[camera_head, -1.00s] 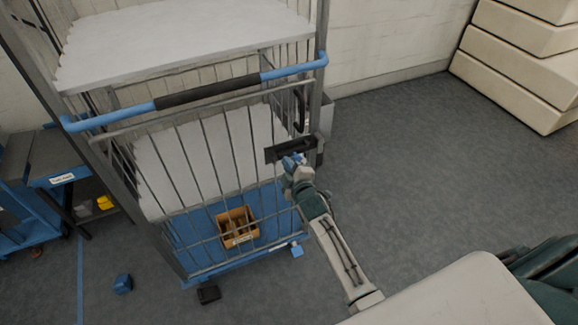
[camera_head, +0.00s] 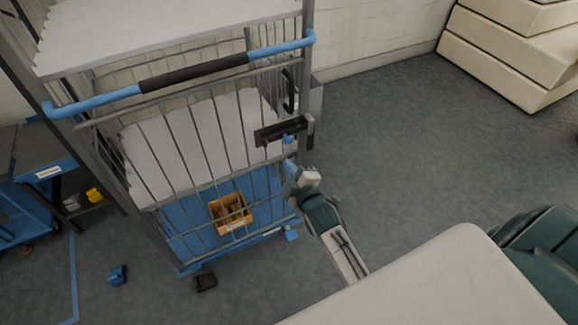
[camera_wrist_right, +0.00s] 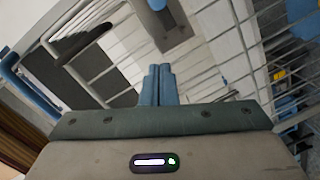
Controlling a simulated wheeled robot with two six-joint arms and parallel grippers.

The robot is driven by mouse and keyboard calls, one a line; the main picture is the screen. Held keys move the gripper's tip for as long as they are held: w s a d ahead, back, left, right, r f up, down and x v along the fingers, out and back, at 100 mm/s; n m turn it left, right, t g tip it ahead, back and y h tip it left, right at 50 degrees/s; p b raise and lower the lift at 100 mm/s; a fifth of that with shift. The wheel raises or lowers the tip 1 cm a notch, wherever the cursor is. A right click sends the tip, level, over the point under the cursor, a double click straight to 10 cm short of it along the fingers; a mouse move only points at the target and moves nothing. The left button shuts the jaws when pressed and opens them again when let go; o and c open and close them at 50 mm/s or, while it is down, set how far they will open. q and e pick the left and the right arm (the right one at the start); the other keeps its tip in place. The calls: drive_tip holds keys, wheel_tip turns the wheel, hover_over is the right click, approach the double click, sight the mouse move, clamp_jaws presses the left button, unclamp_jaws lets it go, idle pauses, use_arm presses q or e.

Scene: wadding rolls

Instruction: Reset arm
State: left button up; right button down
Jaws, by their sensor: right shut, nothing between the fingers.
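My right gripper (camera_head: 290,168) is in front of the right end of the wire cart (camera_head: 225,148), just below a dark latch plate (camera_head: 284,132) with a blue knob (camera_head: 287,139). In the right wrist view its two blue fingers (camera_wrist_right: 158,85) are together with nothing between them. The blue knob also shows in the right wrist view (camera_wrist_right: 157,5), apart from the fingertips. My left gripper is not in view.
The cart has a blue and black handle bar (camera_head: 190,72), white shelves (camera_head: 165,32) and an orange box (camera_head: 231,213) low inside. Cream stacked blocks (camera_head: 510,50) stand at the back right. Grey floor (camera_head: 390,150) is open right of the cart.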

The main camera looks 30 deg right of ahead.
drive_tip(key=s+d+f+m+g, duration=0.1)
drive_tip(key=s+f+m+g, duration=0.3)
drive_tip(key=f, duration=0.7)
drive_tip(key=s+f+g, duration=0.1)
drive_tip(key=s+f, duration=0.5)
drive_tip(key=f, duration=0.6)
drive_tip(key=s+d+f+m+g, duration=0.1)
drive_tip(key=s+f+m+g, duration=0.3)
drive_tip(key=f, duration=0.7)
drive_tip(key=s+d+f+m+g, duration=0.1)
drive_tip(key=s+f+g, duration=0.1)
drive_tip(key=s+f, duration=0.4)
drive_tip(key=s+d+f+m+g, duration=0.1)
drive_tip(key=s+f, duration=0.5)
drive_tip(key=s, duration=1)
drive_tip(key=s+d+f+m+g, duration=0.2)
drive_tip(key=s+f, duration=0.4)
drive_tip(key=s, duration=0.6)
drive_tip(key=shift+g, duration=0.8)
